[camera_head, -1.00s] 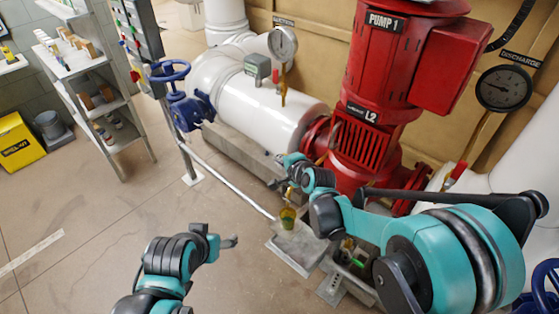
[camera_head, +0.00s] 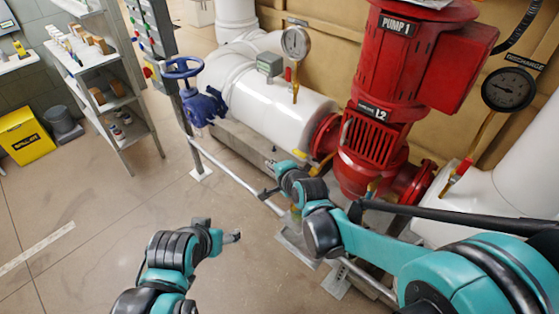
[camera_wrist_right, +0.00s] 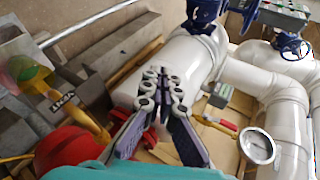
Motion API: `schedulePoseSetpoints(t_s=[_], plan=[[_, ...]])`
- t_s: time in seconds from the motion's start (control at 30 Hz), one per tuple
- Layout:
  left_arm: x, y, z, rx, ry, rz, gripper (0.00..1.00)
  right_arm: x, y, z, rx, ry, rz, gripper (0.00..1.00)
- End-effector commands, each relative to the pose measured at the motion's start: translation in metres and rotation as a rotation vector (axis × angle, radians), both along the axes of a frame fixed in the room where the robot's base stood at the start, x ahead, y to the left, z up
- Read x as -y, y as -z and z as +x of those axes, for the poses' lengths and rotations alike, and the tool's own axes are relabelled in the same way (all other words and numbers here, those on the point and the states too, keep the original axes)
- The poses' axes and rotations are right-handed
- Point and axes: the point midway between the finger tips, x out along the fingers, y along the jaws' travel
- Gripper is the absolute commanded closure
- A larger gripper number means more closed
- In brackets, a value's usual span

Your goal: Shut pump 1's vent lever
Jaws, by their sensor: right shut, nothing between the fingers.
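Pump 1 (camera_head: 375,135) is the red upright pump, labelled at its top in the head view. In the right wrist view, a dark VENT label (camera_wrist_right: 62,97) is on a grey block near the pump's red flange (camera_wrist_right: 72,148). A yellow bar (camera_wrist_right: 90,122) runs beside it; I cannot tell whether this is the vent lever or how it is set. My right gripper (camera_head: 267,192) is shut and empty, left of the pump's base and in front of the white pipe. Its fingers (camera_wrist_right: 163,80) show in the wrist view, apart from the label. My left gripper (camera_head: 225,232) is low at centre; its jaw opening is unclear.
The white suction pipe (camera_head: 285,118) carries a gauge (camera_head: 295,42) and a blue handwheel valve (camera_head: 183,72). A grey rail (camera_head: 225,168) runs along the floor side. A yellow-green cup (camera_wrist_right: 25,70) is left of the VENT label. Open floor lies at left.

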Motion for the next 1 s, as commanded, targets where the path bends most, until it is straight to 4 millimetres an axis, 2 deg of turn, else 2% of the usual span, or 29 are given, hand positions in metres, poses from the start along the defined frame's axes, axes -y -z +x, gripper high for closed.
schedulePoseSetpoints(t_s=[0.03,0.23,0.8,0.9,0.97,1.0], plan=[[0.000,-0.005,0.000,0.000,0.000,0.000,0.32,-0.004,-0.007,-0.006,0.002,-0.003,-0.001,1.00],[0.000,-0.010,0.000,0.000,0.000,0.000,0.32,-0.013,-0.014,-0.019,0.001,-0.001,0.000,1.00],[0.000,-0.010,0.000,0.000,0.000,0.000,0.32,-0.013,-0.014,-0.021,0.001,0.000,-0.002,1.00],[0.000,-0.010,0.000,0.000,0.000,0.000,0.32,-0.003,-0.018,-0.023,0.007,-0.006,-0.038,1.00],[0.000,-0.010,0.000,0.000,0.000,0.000,0.32,0.011,-0.022,-0.029,0.016,-0.020,-0.095,1.00],[0.000,-0.010,0.000,0.000,0.000,0.000,0.32,0.025,-0.025,-0.035,0.023,-0.035,-0.150,1.00]])
